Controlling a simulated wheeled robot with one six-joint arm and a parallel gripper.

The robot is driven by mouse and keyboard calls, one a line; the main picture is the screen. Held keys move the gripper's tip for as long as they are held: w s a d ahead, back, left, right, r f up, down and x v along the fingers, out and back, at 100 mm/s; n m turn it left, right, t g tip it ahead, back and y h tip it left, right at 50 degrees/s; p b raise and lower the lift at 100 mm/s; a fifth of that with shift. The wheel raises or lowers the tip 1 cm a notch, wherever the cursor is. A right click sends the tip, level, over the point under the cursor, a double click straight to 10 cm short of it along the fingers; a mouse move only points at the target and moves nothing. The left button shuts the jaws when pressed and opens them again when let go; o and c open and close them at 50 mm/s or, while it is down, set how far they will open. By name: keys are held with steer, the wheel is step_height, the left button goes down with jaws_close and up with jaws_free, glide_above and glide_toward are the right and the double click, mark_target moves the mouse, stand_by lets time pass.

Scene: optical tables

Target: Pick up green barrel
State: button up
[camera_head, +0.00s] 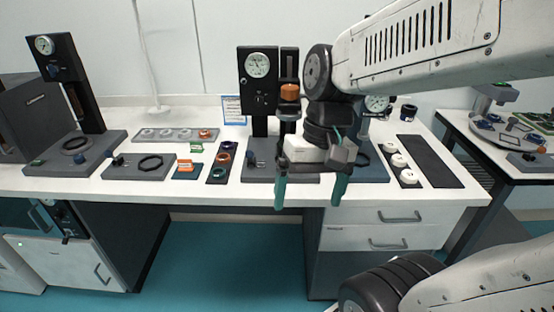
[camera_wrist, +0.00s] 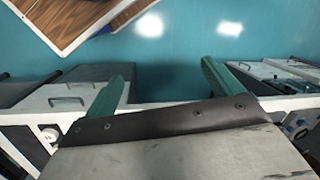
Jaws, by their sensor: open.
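My gripper (camera_head: 311,192) hangs in front of the bench with its two green fingers pointing down, apart and empty. In the wrist view my gripper (camera_wrist: 165,78) also has nothing between its fingers, only the teal floor. I cannot clearly make out a green barrel in either view.
The white bench (camera_head: 120,190) carries a gauge stand (camera_head: 85,85) at left, a dark tray of coloured rings (camera_head: 221,160), and another gauge stand (camera_head: 258,90) near my gripper. White round pieces (camera_head: 398,160) lie at right. A second table (camera_head: 480,140) stands far right. Floor in front is clear.

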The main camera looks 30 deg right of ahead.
steer(key=w+d+f+m+t+y, duration=0.2)
steer(key=w+f+m+y, duration=0.1)
steer(key=w+m, duration=0.3)
steer(key=w+d+f+m+t+y, duration=0.2)
steer(key=w+f+m+y, duration=0.1)
steer(key=w+m, duration=0.25)
steer(key=w+d+f+m+t+h, duration=0.1)
steer(key=w+d+m+t, duration=0.2)
steer(key=w+d+m, duration=0.1)
steer(key=w+d+f+m+t+h, duration=0.1)
steer(key=w+d+m+t, duration=0.2)
steer(key=w+d+m, duration=0.2)
steer(key=w+d+f+m+t+h, duration=0.1)
steer(key=w+d+m+t, duration=0.2)
steer(key=d+m, duration=0.4)
steer(key=shift+w+f+m+h, duration=0.3)
steer(key=shift+w+f, duration=0.1)
steer(key=shift+w, duration=0.3)
steer(key=shift+w+d+m, duration=0.15)
steer(key=shift+w+m, duration=0.1)
steer(key=shift+w, duration=0.05)
steer(key=x, duration=0.7)
steer(key=shift+w+r, duration=0.15)
steer(key=shift+w, duration=0.15)
steer(key=c, duration=1.2)
